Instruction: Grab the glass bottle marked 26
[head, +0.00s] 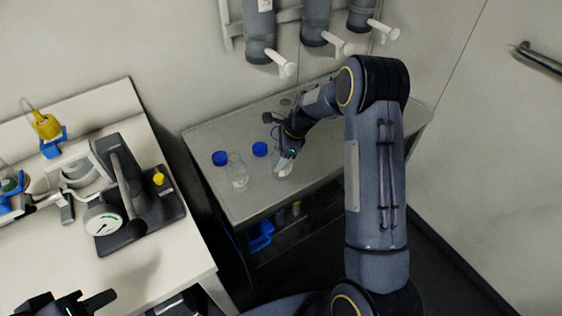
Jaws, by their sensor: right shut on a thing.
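Two clear glass bottles are on the grey side table. One glass bottle (237,172) stands free on the left; the other glass bottle (283,168) is at my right gripper (287,156). My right gripper is shut on the upper part of that bottle and partly hides it. I cannot read a number on either bottle. I cannot tell whether the held bottle still touches the table. My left gripper (75,303) is at the bottom left corner, partly cut off by the frame edge, away from both bottles; its opening is unclear.
Two blue caps (220,158) (260,149) lie on the grey table (207,138). White-handled dispensers (315,30) hang on the wall above. Blue items (262,236) are on the lower shelf.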

